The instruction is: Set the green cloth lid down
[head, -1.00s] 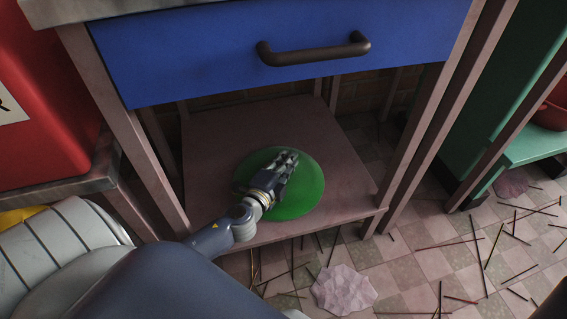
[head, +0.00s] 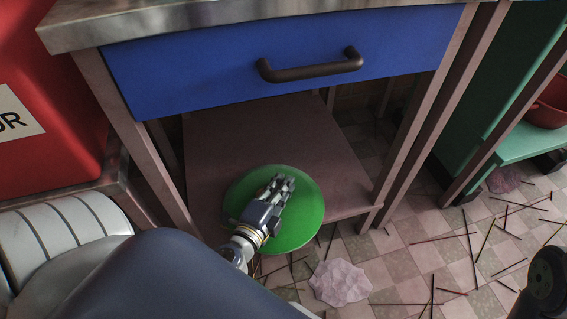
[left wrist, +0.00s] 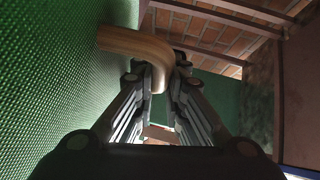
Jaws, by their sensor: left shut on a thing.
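The green cloth lid (head: 305,215) is a round disc in the head view, in front of and partly over the low brown shelf under the blue drawer. In the left wrist view its woven green face (left wrist: 50,75) fills the left side, with a curved wooden handle (left wrist: 150,48) standing out from it. My left gripper (head: 284,184) lies over the lid in the head view. Its fingers (left wrist: 160,90) are shut on the handle, which they partly hide. A dark part, seemingly of my right gripper (head: 545,280), shows at the right edge; its fingertips are not clear.
The brown shelf (head: 330,165) looks bare around the lid. A blue drawer (head: 220,75) with a dark handle hangs above, with table legs either side. A red container (head: 50,160) stands left. Sticks and a crumpled pale piece (head: 340,282) litter the tiled floor.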

